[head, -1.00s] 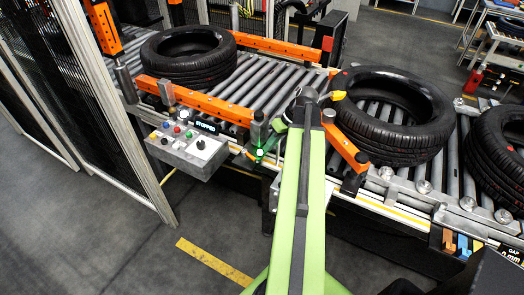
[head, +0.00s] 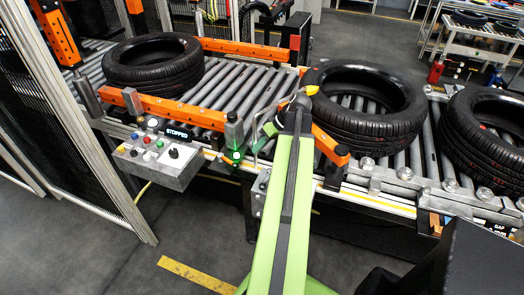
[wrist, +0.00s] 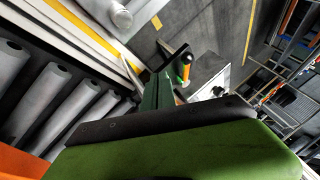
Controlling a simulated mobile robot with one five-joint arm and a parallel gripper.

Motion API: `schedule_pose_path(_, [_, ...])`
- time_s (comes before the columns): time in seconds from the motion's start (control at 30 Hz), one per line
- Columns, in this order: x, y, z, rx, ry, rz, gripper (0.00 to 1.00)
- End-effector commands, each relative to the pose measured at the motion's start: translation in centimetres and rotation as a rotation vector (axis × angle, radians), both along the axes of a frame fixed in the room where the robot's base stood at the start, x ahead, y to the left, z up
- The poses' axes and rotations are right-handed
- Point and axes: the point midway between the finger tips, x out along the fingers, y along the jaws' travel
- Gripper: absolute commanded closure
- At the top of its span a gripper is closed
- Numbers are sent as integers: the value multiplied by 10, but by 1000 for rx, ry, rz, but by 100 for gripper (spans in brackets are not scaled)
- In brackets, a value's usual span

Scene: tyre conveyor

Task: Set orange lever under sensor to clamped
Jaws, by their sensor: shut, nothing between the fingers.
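My gripper (head: 264,134) is at the near edge of the roller conveyor, to the right of a small green-lit device (head: 236,156) that may be the sensor. In the wrist view its dark green fingers (wrist: 157,92) are together and hold nothing. Just beyond them, a small orange and green piece (wrist: 186,68) stands by a black bracket. I cannot tell whether this piece is the orange lever or part of the sensor. No lever can be clearly made out in the head view, where my arm covers part of the conveyor edge. Its clamp setting cannot be read.
A control box (head: 160,158) with buttons and a "STOPPED" display hangs left of my gripper. Orange guide rails (head: 170,108) cross the rollers. Tyres lie at left (head: 153,62), middle (head: 365,105) and right (head: 490,125). A mesh fence (head: 75,120) stands at left. The front floor is open.

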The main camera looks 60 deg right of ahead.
Motion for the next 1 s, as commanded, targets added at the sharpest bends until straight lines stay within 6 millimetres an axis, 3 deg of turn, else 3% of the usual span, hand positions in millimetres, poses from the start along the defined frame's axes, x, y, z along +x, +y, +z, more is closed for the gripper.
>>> schedule_pose_path(0.03, [5, 5, -19, 0, 0, 2, 100])
schedule_pose_path(0.17, [18, 13, -41, 0, 0, 1, 100])
schedule_pose_path(0.3, [23, 37, -34, 0, 1, 0, 100])
schedule_pose_path(0.43, [27, 48, -35, 0, 0, 0, 100])
schedule_pose_path(0.77, [29, 51, -35, 0, 1, -1, 100])
schedule_pose_path(0.8, [25, 62, -35, 0, 1, -4, 100])
schedule_pose_path(1.0, [31, 49, -35, 1, 0, -25, 100])
